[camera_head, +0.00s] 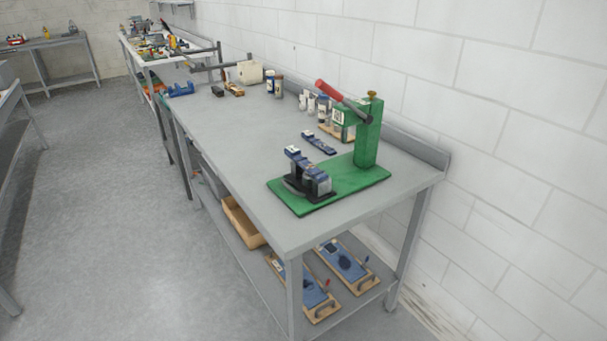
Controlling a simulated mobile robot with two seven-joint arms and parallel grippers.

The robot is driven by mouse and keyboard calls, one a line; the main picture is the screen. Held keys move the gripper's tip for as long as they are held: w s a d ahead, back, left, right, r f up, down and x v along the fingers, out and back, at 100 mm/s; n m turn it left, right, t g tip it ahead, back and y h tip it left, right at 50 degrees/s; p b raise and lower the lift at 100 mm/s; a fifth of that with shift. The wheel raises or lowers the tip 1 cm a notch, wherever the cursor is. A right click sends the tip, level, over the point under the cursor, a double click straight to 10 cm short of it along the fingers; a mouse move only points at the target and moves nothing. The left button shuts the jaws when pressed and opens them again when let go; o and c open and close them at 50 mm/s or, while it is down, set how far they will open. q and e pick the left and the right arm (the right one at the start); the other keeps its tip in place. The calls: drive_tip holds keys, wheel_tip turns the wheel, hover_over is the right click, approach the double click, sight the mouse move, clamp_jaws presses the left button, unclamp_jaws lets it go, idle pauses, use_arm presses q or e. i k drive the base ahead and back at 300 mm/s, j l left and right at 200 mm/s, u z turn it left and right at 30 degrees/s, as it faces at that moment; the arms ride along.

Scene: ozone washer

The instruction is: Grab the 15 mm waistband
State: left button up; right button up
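I cannot clearly pick out a waistband or read any 15 mm marking. A small dark blue strip-like piece (319,143) lies on the grey table (240,160), left of the green press. A dark blue and grey clamp-like piece (308,178) sits on the green base plate (345,185) of the press. The green press (368,135) stands upright at the table's right end, with a red-handled lever (340,100). Neither of my grippers shows in the head view.
Small bottles and jars (275,85) stand along the wall side. A white box (249,72) and a blue item (180,90) are at the far end. A lower shelf holds a tan tray (243,222) and blue-topped boards (345,262). The floor (100,170) at left is clear.

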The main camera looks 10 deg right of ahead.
sight(293, 153)
drive_tip(key=i+l+u, duration=0.1)
drive_tip(key=i+l, duration=0.35)
drive_tip(key=i+l+u, duration=0.1)
drive_tip(key=i+l, duration=0.35)
drive_tip(key=l, duration=0.2)
